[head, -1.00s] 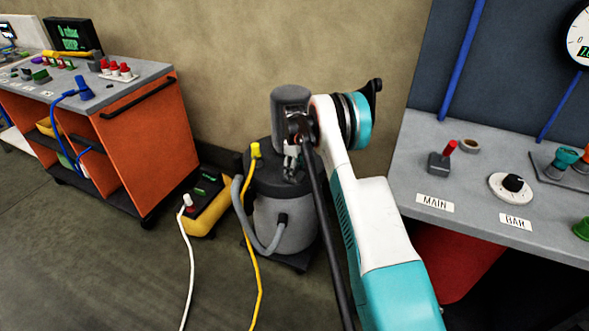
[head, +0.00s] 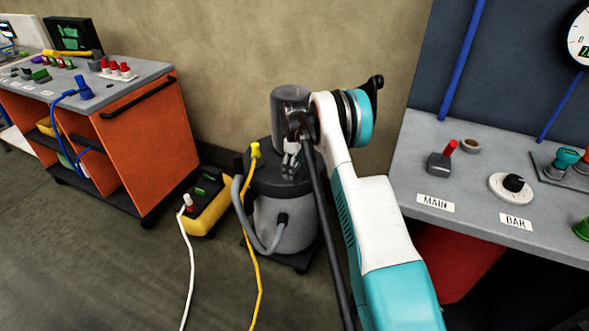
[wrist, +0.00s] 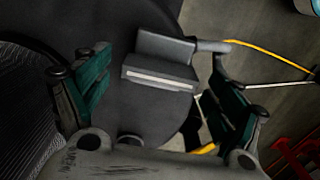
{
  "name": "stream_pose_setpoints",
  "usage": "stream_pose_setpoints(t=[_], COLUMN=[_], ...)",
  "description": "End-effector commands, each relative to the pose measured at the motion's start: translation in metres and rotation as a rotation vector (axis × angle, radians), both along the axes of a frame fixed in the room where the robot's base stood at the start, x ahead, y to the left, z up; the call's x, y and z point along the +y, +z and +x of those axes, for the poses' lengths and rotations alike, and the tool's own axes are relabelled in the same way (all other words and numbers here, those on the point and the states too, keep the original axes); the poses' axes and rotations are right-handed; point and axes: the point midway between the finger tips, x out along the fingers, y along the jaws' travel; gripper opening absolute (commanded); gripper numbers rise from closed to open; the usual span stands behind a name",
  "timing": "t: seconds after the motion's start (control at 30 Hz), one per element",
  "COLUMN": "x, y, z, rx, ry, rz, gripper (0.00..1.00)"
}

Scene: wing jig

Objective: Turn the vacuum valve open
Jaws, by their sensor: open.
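The vacuum (head: 283,221) is a grey drum with a black lid and a grey hose, standing on the floor in the middle of the head view. My gripper (head: 291,168) points down at its lid, with its fingers small in that view. In the wrist view, my gripper (wrist: 160,75) is open, with green-padded fingers on both sides of a grey block (wrist: 160,62) with a pale stripe. The block sits on or just above the dark round lid. The block looks like a handle, but I cannot tell for sure that it is the valve. No finger clearly touches it.
A yellow plug (head: 255,151) with a yellow cable stands at the lid's left. A yellow-black power box (head: 208,208) with a white cable is on the floor. An orange cart (head: 150,140) is left. A grey bench (head: 470,200) with a red lever and knobs is right.

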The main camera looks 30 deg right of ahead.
Motion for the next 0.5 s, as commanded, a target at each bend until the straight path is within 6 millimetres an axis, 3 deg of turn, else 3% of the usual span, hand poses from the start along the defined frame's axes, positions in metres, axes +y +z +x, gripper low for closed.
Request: stream_pose_setpoints(t=[0.3, 0.5], x=[0.0, 0.0], y=[0.063, 0.094], z=[0.0, 0.0], rx=[0.0, 0.0], ry=[0.0, 0.001], rz=[0.0, 0.0], gripper=[0.87, 0.87])
